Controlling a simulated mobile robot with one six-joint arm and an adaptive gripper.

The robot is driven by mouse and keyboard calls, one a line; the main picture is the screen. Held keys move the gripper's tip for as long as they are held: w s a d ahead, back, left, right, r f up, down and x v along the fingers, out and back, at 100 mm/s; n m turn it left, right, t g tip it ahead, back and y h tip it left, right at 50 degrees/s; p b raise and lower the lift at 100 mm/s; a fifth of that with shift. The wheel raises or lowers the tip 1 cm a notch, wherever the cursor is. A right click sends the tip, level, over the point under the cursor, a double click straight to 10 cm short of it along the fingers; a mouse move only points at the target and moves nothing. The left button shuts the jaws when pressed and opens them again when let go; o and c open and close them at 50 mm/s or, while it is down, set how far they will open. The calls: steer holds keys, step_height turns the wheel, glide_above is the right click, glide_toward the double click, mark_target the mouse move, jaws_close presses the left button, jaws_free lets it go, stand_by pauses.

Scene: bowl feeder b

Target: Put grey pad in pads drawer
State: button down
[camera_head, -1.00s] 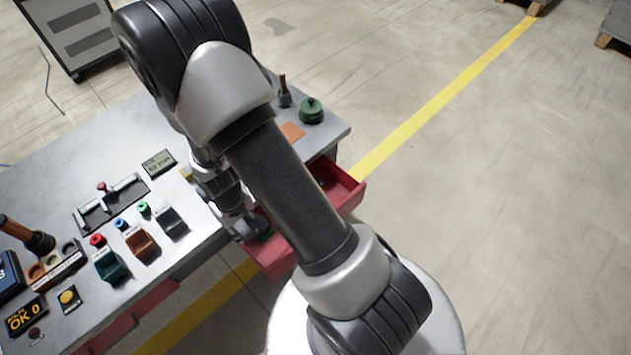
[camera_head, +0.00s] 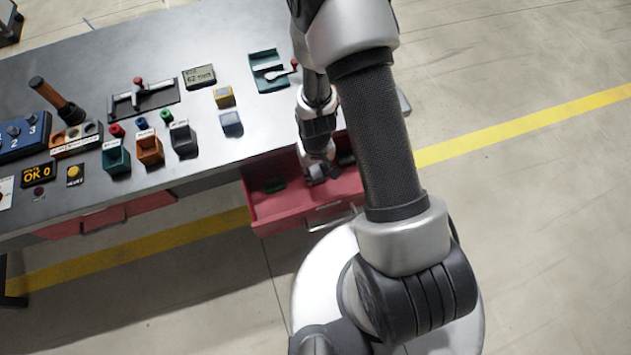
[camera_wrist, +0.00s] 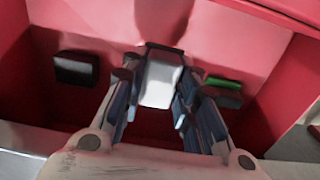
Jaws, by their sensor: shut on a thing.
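The open red drawer (camera_head: 298,217) sticks out from the table's front edge; its floor shows in the wrist view (camera_wrist: 105,25). My gripper (camera_head: 318,174) reaches down into it. In the wrist view my gripper (camera_wrist: 157,68) is shut on the light grey pad (camera_wrist: 161,84), with a finger on each side. The pad is inside the drawer's outline, between a black block (camera_wrist: 76,68) at left and a green-topped dark block (camera_wrist: 224,88) at right. I cannot tell if the pad touches the drawer floor. My arm hides part of the drawer in the head view.
The grey table (camera_head: 215,65) carries small teal, orange and grey bins (camera_head: 149,149), a yellow box (camera_head: 224,96), a bluish block (camera_head: 231,123) and a teal tray (camera_head: 268,72). The drawer's walls stand close around my gripper. The floor at right is clear.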

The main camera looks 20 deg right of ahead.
mark_target(316, 180)
steer(key=shift+f+b, duration=0.95)
steer(key=shift+f, duration=2)
steer(key=c, duration=1.2)
jaws_free()
steer(key=shift+f, duration=0.1)
steer(key=shift+c, duration=0.2)
